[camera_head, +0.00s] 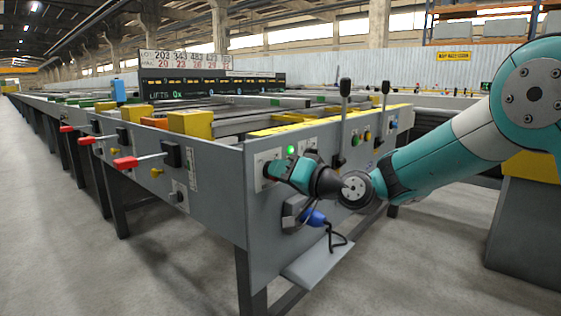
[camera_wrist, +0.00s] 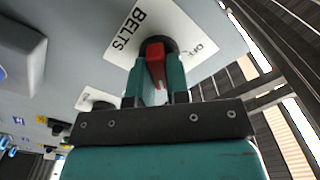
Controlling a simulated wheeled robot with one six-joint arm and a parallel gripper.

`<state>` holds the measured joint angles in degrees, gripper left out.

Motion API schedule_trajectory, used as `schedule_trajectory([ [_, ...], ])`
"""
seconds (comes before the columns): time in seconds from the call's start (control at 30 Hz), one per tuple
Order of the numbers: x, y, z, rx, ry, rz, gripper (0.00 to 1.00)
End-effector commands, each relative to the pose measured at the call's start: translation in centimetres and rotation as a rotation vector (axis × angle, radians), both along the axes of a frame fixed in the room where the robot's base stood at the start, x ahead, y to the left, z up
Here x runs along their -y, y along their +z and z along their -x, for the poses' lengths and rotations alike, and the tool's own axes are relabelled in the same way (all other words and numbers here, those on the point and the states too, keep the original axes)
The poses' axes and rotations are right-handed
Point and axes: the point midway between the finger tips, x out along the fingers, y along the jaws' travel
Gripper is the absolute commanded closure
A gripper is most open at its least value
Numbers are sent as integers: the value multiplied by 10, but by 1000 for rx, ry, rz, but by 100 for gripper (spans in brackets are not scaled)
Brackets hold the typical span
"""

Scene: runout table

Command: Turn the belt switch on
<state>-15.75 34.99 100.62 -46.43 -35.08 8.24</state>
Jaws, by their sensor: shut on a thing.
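The belt switch is a red knob (camera_wrist: 155,62) on a dark round base, set on a white plate (camera_wrist: 185,20) marked "BELTS" in the wrist view. A second word, partly hidden, is on the plate's right side. My gripper (camera_wrist: 157,75) is shut on the red knob, one teal finger on each side of it. In the head view my gripper (camera_head: 271,170) reaches the end panel of the grey table (camera_head: 215,170) from the right and hides the knob. A green lamp (camera_head: 291,150) glows just above it.
Below the gripper, a blue plug (camera_head: 313,217) with a black cable sits on the panel. Black upright levers (camera_head: 345,90) stand to the right. Red-handled levers (camera_head: 125,162) stick out of the long side. The floor at left is clear.

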Motion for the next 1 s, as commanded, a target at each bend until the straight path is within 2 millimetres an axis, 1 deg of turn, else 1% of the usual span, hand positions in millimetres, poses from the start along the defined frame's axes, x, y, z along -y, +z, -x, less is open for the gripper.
schedule_trajectory([
  [0.03,2,4,-2,-13,-7,-14,100],
  [0.3,3,2,-3,-72,-8,-62,100],
  [0.8,3,2,-3,-83,-10,-74,100],
  [0.83,3,2,-3,-84,-9,-73,77],
  [0.87,3,2,-3,-83,-9,-74,70],
  [0.9,3,2,-3,-84,-7,-73,61],
  [0.93,2,1,-2,-84,-7,-73,58],
  [1.0,1,1,-2,-85,-5,-73,58],
])
